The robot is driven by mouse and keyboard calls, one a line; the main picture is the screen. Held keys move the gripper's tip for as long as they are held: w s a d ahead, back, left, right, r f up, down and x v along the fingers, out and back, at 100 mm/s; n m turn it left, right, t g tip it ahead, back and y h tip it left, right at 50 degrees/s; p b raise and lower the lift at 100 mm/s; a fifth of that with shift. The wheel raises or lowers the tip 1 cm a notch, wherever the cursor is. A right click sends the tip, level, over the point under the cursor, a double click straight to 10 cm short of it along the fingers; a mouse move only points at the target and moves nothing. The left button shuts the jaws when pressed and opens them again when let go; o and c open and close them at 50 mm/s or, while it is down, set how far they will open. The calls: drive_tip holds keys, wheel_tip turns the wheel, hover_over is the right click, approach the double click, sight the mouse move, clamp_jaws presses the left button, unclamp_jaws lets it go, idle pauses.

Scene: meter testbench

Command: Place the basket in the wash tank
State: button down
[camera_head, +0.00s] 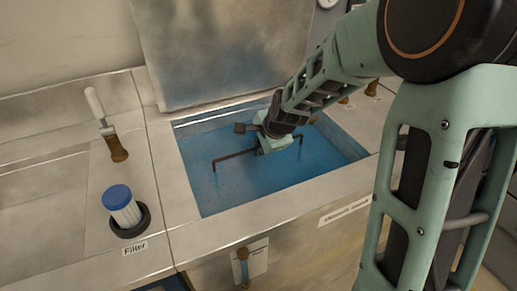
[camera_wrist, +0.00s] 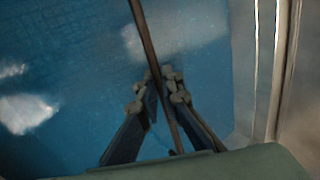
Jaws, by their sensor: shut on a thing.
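The wash tank (camera_head: 225,118) is a rectangular opening in the bench, filled with blue liquid, in the middle of the head view. The basket's thin dark handle (camera_head: 235,153) stands above the liquid inside the tank's outline. The basket body is hard to make out; a faint fine grid shows through the blue in the wrist view. My gripper (camera_head: 262,149) is over the tank, shut on the handle bar. In the wrist view the handle (camera_wrist: 147,38) runs between the two fingers of my gripper (camera_wrist: 160,82). Whether the basket rests on the tank floor cannot be told.
A blue-capped white filter (camera_head: 122,207) stands in a dark ring left of the tank. A lever with a white grip (camera_head: 96,104) is behind it. A raised metal lid (camera_head: 220,50) stands behind the tank. A pale metal edge (camera_wrist: 250,70) is close right of my gripper.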

drive_tip(key=c, duration=2.1)
unclamp_jaws()
drive_tip(key=shift+r, duration=0.15)
drive_tip(key=p+v, duration=0.2)
drive_tip(key=v, duration=1)
drive_tip(key=shift+s, duration=0.15)
